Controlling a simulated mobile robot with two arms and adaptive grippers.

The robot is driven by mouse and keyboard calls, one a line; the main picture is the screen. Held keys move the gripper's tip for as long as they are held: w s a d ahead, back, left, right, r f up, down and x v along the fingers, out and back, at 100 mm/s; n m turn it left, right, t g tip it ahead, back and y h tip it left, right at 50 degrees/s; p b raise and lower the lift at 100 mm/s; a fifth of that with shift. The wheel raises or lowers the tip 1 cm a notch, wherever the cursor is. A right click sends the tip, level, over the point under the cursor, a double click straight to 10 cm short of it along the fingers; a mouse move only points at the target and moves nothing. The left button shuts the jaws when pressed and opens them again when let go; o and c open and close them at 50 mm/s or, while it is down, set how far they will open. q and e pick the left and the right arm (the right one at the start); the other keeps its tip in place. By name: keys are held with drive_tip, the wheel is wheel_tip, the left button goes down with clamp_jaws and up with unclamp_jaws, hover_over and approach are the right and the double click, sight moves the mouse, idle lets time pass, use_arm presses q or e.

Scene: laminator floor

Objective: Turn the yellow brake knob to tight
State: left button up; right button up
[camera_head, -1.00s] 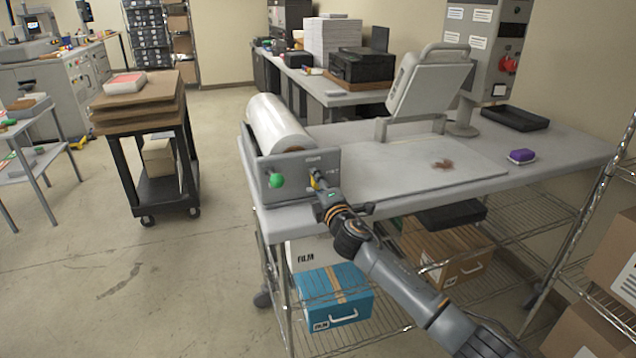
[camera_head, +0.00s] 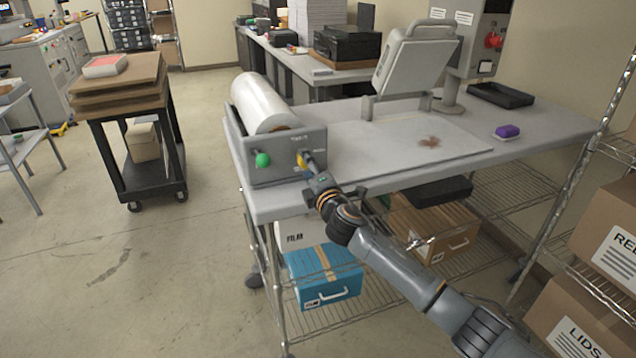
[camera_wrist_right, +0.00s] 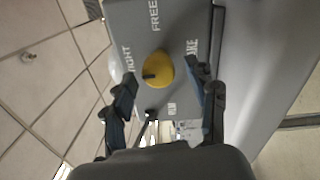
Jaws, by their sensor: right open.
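The yellow brake knob (camera_head: 301,160) is on the grey end panel (camera_head: 280,172) of the roll holder and is partly hidden by my right gripper (camera_head: 311,164) in the head view. In the right wrist view, the knob (camera_wrist_right: 160,66) is round, with a dark mark on its lower left side. The word TIGHT stands to its left, FREE above it and part of BRAKE to its right. My right gripper (camera_wrist_right: 163,76) is open, with one finger on each side of the knob's near side. Contact cannot be told. My left gripper is not in view.
A green knob (camera_head: 263,160) sits left of the yellow one on the panel. A white film roll (camera_head: 262,102) lies behind the panel. The worktable (camera_head: 390,170) extends right, with a wire shelf and blue box (camera_head: 322,278) below. A cart (camera_head: 150,180) stands left, across open floor.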

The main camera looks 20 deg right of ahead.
drive_tip(key=s, duration=0.9)
drive_tip(key=shift+s+d+f, duration=0.2)
drive_tip(key=shift+s, duration=0.15)
drive_tip(key=s+d+f+m+g, duration=0.2)
drive_tip(key=f, duration=0.8)
drive_tip(key=s+d+f+m+g+h, duration=0.1)
drive_tip(key=s+f+m+g, duration=0.1)
drive_tip(key=f, duration=0.9)
drive_tip(key=s+d+f+m+g, duration=0.2)
drive_tip(key=f, duration=0.8)
drive_tip(key=s+f+m+g, duration=0.5)
drive_tip(key=s+f, duration=1.1)
drive_tip(key=f, duration=0.4)
drive_tip(key=s+a+f+m+g, duration=0.1)
drive_tip(key=s+f, duration=0.4)
drive_tip(key=s, duration=0.7)
drive_tip(key=s+a+f+m+g, duration=0.2)
drive_tip(key=s+f, duration=0.3)
drive_tip(key=s, duration=0.7)
drive_tip(key=s+a+f+m+g+b, duration=0.1)
drive_tip(key=s+f+m+g, duration=0.2)
drive_tip(key=s, duration=0.9)
wheel_tip(320, 180, down, 3)
drive_tip(key=shift+s+a+r+m, duration=0.15)
drive_tip(key=shift+s+a+m, duration=0.1)
drive_tip(key=shift+m, duration=0.25)
